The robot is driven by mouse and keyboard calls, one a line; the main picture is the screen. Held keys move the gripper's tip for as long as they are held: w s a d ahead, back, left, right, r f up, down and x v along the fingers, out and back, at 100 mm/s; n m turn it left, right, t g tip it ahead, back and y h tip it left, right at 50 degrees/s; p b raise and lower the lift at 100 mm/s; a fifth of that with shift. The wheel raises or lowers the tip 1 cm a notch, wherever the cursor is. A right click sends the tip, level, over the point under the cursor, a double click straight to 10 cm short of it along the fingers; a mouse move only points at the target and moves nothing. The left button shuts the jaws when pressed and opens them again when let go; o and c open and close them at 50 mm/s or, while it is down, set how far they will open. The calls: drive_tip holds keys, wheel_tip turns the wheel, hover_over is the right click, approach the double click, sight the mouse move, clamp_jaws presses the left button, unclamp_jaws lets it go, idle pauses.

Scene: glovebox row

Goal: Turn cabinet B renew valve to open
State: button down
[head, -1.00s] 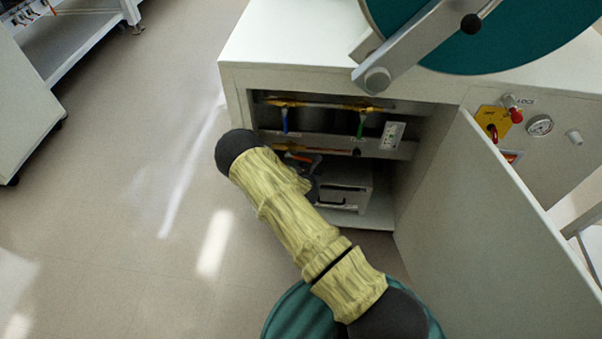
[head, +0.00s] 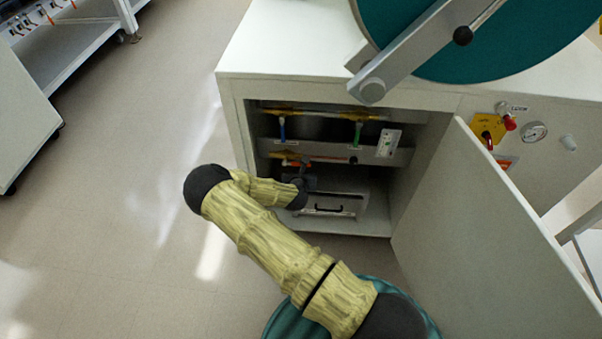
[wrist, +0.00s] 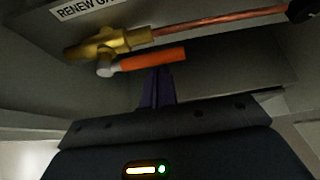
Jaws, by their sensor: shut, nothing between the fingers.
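The renew valve (wrist: 110,45) is a brass body on a copper pipe, under a label (wrist: 85,10) partly reading "RENEW". Its orange lever (wrist: 150,60) points right, roughly along the pipe and just below it in the wrist view. My gripper (wrist: 158,72) is shut and empty, with its dark fingers at the underside of the lever; I cannot tell whether they touch it. In the head view my gripper (head: 304,168) is inside the open cabinet, beside the lower pipe. The orange lever (head: 288,164) shows there only as a small patch.
Above are a blue handle (head: 282,128) and a green handle (head: 358,132) on an upper pipe. A grey box (head: 335,203) with a black handle sits below my gripper. The open cabinet door (head: 490,240) stands to the right.

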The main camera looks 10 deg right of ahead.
idle(0.4)
wheel_tip(320, 180, down, 4)
drive_tip(key=b, duration=0.3)
drive_tip(key=p+v, duration=0.3)
drive_tip(key=v, duration=0.7)
drive_tip(key=shift+s, duration=0.45)
